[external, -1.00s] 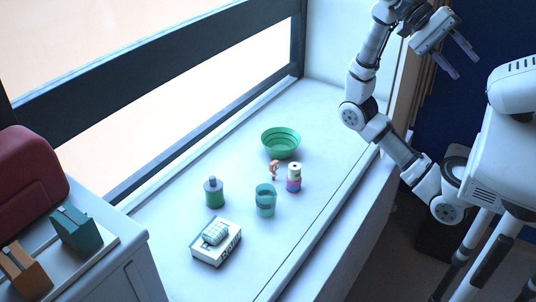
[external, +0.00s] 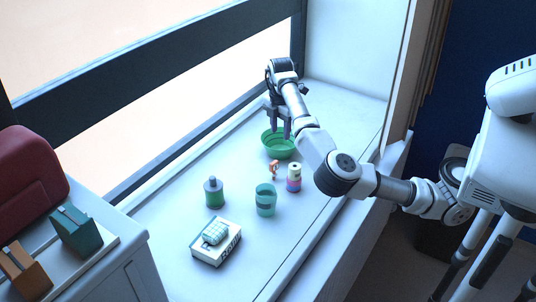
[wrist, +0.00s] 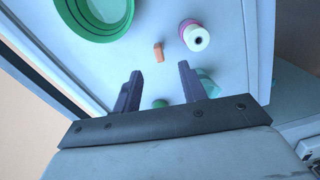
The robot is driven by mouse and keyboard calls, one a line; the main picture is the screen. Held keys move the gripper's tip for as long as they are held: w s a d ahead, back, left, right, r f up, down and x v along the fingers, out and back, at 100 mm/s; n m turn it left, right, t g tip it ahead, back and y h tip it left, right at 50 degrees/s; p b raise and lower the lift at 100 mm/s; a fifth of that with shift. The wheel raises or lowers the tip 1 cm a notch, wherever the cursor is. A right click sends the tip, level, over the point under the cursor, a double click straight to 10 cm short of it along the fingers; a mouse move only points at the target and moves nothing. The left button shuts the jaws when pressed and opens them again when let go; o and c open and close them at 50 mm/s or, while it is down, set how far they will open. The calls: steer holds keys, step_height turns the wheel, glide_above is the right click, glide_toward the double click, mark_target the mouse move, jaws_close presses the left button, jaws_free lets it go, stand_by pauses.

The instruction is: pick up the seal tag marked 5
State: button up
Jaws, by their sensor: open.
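A small orange piece (external: 274,170) stands on the white sill between the green bowl and a spool-like roll. It is the only tag-like thing I see, but no 5 can be read on it. In the wrist view the orange piece (wrist: 158,52) lies just beyond the fingertips, roughly in line with the gap between them. My gripper (external: 279,132) is open and empty, pointing down above the green bowl in the external view. Its two dark fingers (wrist: 160,72) are spread in the wrist view and touch nothing that I can see.
The green bowl (external: 278,151) and the pink-and-white roll (external: 294,178) flank the orange piece. A teal cup (external: 265,205), a green bottle (external: 214,194) and a white box (external: 209,252) with a checked bundle (external: 216,231) stand nearer. The window frame borders the sill.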

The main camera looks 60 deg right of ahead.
mark_target(274, 162)
steer(key=f, duration=0.6)
steer(key=a+f+p, duration=0.1)
steer(key=f, duration=0.2)
steer(key=shift+w+a, duration=0.1)
steer(key=shift+w, duration=0.05)
steer(key=shift+w+a+f+p, duration=0.15)
steer(key=shift+f+p, duration=0.25)
steer(key=shift+f, duration=0.5)
steer(key=shift+w+f+p, duration=0.15)
steer(key=shift+f+p, duration=0.2)
steer(key=shift+f, duration=0.55)
steer(key=shift+w+a+f+p, duration=0.15)
steer(key=shift+f+p, duration=0.25)
steer(key=shift+f, duration=0.5)
steer(key=shift+d, duration=0.1)
jaws_close()
